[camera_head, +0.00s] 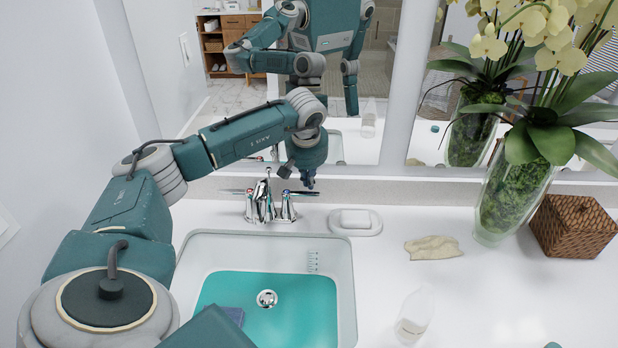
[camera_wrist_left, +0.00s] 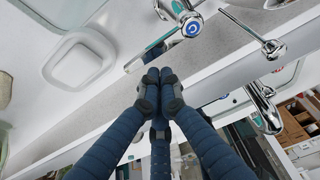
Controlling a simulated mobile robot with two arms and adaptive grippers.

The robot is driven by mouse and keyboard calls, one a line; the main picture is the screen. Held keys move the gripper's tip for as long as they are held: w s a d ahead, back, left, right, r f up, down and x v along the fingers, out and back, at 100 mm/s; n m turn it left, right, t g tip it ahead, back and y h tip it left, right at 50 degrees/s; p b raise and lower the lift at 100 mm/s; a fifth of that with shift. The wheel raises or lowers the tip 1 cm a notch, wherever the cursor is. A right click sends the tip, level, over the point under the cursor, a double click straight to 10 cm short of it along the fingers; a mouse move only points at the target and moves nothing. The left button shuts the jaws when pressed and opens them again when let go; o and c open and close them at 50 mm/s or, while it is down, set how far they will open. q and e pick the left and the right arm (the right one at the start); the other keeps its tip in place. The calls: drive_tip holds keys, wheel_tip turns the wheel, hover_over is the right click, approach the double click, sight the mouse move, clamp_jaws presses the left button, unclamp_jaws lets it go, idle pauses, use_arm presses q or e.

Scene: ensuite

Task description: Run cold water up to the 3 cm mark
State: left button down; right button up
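The sink basin (camera_head: 344,290) holds teal water (camera_head: 300,300) around the drain (camera_head: 267,298). A marked scale (camera_head: 313,262) is on its back right wall; the water's edge lies near its lower end, and its numbers are too small to read. The chrome tap (camera_head: 262,200) stands behind the basin; no stream shows. The cold handle (camera_wrist_left: 192,27), with a blue C cap, has its lever (camera_wrist_left: 150,53) just beyond my left fingertips. My left gripper (camera_head: 309,183) has its fingers together and empty (camera_wrist_left: 158,76); I cannot tell whether it touches the lever. My right gripper is not in view.
A soap dish (camera_head: 369,228) with soap sits right of the tap. A cloth (camera_head: 433,248), a clear bottle (camera_head: 413,318), an orchid vase (camera_head: 508,195) and a wicker box (camera_head: 573,226) stand farther right. The mirror (camera_head: 390,100) rises close behind the tap.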

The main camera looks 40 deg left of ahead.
sight(310, 194)
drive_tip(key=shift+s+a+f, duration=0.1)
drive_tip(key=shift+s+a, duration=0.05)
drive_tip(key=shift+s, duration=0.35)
use_arm(q)
drive_tip(key=shift+s+d+m, duration=0.2)
drive_tip(key=shift+d+m, duration=0.2)
drive_tip(key=shift+m, duration=0.3)
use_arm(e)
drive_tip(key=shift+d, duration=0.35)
use_arm(q)
drive_tip(key=shift+s+d, duration=0.15)
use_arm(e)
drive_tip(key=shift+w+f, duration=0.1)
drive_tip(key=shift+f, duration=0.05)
use_arm(q)
drive_tip(key=shift+s+d+f+b, duration=0.1)
drive_tip(key=shift+s+d+b, duration=0.2)
drive_tip(key=shift+s+d, duration=0.5)
drive_tip(key=shift+s, duration=0.3)
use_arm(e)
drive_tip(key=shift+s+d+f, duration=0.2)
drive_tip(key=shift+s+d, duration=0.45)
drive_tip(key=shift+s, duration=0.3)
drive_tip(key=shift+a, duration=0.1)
